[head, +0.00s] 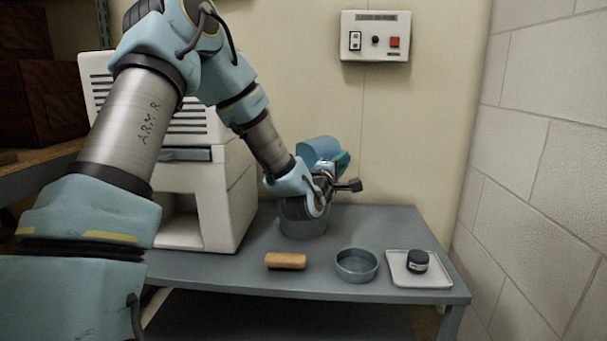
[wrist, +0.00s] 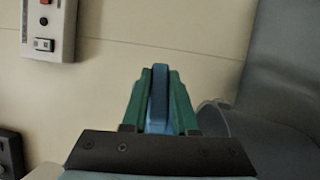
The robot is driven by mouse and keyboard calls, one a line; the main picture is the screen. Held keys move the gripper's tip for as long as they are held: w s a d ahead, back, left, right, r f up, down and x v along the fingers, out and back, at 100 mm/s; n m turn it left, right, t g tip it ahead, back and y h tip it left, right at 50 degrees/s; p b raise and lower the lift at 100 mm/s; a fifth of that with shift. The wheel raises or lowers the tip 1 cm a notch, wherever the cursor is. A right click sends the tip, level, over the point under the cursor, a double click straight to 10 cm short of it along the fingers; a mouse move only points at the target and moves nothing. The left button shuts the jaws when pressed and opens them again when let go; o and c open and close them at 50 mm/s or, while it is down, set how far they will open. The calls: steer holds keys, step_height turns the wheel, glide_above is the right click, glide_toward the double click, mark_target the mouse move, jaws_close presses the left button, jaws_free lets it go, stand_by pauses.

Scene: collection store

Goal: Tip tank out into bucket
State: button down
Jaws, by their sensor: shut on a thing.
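My gripper (head: 342,163) is shut on a blue part of the tank (head: 319,148), held over the bucket. In the wrist view, the green fingers of my gripper (wrist: 158,95) close on both sides of a narrow blue piece of the tank (wrist: 158,88). The grey-blue bucket (head: 303,228) stands on the table beside the white machine, partly hidden behind my wrist. A round grey rim, likely the bucket (wrist: 213,113), shows at right in the wrist view. The tank looks tilted; its mouth and any water are hidden.
The white machine (head: 235,200) has an open bay low in front. A switch panel (head: 376,36) is on the wall.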

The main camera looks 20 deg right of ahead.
steer(key=d+m+g+y+p, duration=0.1)
steer(key=p, duration=0.4)
steer(key=w+d+g+y+p, duration=0.1)
steer(key=d+g+y+p, duration=0.1)
steer(key=p, duration=0.4)
steer(key=shift+w+d+m+y, duration=0.1)
steer(key=shift+d+m+y, duration=0.05)
steer(key=shift+m+y, duration=0.2)
steer(key=y+p, duration=0.1)
steer(key=p, duration=0.3)
steer(key=r+m+g+y+p, duration=0.1)
steer(key=p, duration=0.3)
steer(key=g+y+p, duration=0.1)
steer(key=p, duration=0.3)
steer(key=shift+w+d+r+y, duration=0.15)
steer(key=shift+d+r+y, duration=0.1)
steer(key=shift+r+y, duration=0.1)
steer(key=p, duration=0.3)
steer(key=shift+d+m+y, duration=0.1)
steer(key=shift+m+y, duration=0.15)
steer(key=shift+y, duration=0.05)
steer(key=p, duration=0.3)
steer(key=shift+d+r+g+y+p, duration=0.1)
steer(key=shift+r+g+y+p, duration=0.05)
steer(key=shift+g+y+p, duration=0.2)
steer(key=shift+p, duration=0.5)
steer(key=shift+g+y+p, duration=0.25)
steer(key=shift+p, duration=0.25)
